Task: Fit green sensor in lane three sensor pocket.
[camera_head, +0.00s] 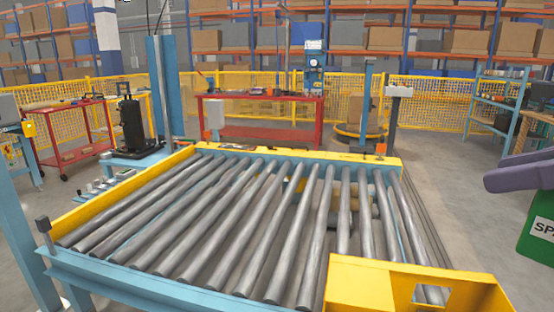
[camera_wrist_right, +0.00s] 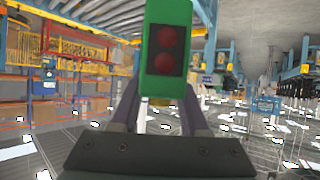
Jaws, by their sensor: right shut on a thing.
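The green sensor (camera_wrist_right: 165,50) is a green block with two dark red round lenses on its face. It stands upright in the right wrist view, between the two fingers of my right gripper (camera_wrist_right: 160,97), which is shut on it. A yellow housing (camera_head: 385,285) with a square opening sits at the near right corner of the roller conveyor (camera_head: 215,225). I cannot tell whether that opening is the lane three sensor pocket. My left gripper is not in view.
A yellow rail (camera_head: 290,154) closes the conveyor's far end. Red workbench (camera_head: 262,120), yellow fencing and shelves stand behind. Floor is clear right of the conveyor.

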